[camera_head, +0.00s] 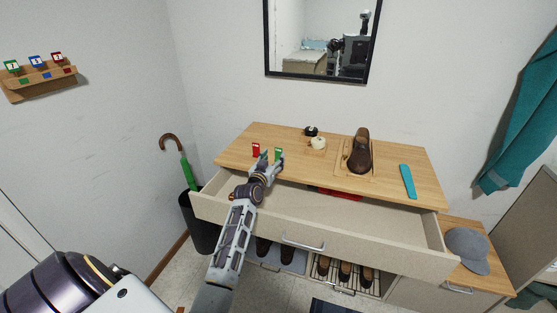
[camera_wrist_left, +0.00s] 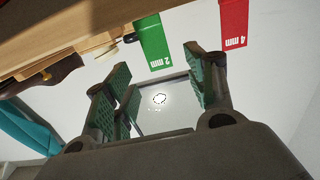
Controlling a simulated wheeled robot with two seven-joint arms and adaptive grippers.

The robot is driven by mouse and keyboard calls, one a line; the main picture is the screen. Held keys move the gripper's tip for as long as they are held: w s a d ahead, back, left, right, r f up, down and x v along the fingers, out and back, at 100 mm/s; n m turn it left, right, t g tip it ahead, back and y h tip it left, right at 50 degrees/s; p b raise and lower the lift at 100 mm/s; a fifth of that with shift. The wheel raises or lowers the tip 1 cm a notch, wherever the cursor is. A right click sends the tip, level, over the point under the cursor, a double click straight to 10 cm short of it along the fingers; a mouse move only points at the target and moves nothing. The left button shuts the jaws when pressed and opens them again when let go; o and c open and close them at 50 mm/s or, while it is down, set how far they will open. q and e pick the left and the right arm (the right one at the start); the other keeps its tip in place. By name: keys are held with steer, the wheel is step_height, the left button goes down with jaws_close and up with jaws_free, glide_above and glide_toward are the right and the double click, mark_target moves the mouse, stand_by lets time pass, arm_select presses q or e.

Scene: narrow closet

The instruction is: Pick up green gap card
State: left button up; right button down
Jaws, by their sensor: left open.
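The green gap card (camera_head: 278,153) stands upright at the left end of the wooden dresser top, just beyond my left gripper (camera_head: 270,161). It also shows in the left wrist view (camera_wrist_left: 153,45), marked "2 mm", past the fingertips and apart from them. A red card (camera_head: 256,149) stands beside it; the wrist view shows this red card (camera_wrist_left: 209,58) marked "4 mm". My left gripper, seen in the wrist view (camera_wrist_left: 160,92), is open with nothing between its fingers. My right gripper is not in view.
An open drawer (camera_head: 370,222) juts out below the dresser top (camera_head: 235,150). A brown shoe (camera_head: 361,150), a teal strip (camera_head: 407,181) and small items stand to the right. A wall rack (camera_head: 40,80) holds several cards. A mirror (camera_head: 320,40) hangs behind.

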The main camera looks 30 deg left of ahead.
mark_target(278, 152)
arm_select(q)
steer(key=shift+f+x, duration=0.25)
steer(key=shift+x, duration=1.95)
steer(key=shift+d, duration=0.1)
steer(key=c, duration=0.8)
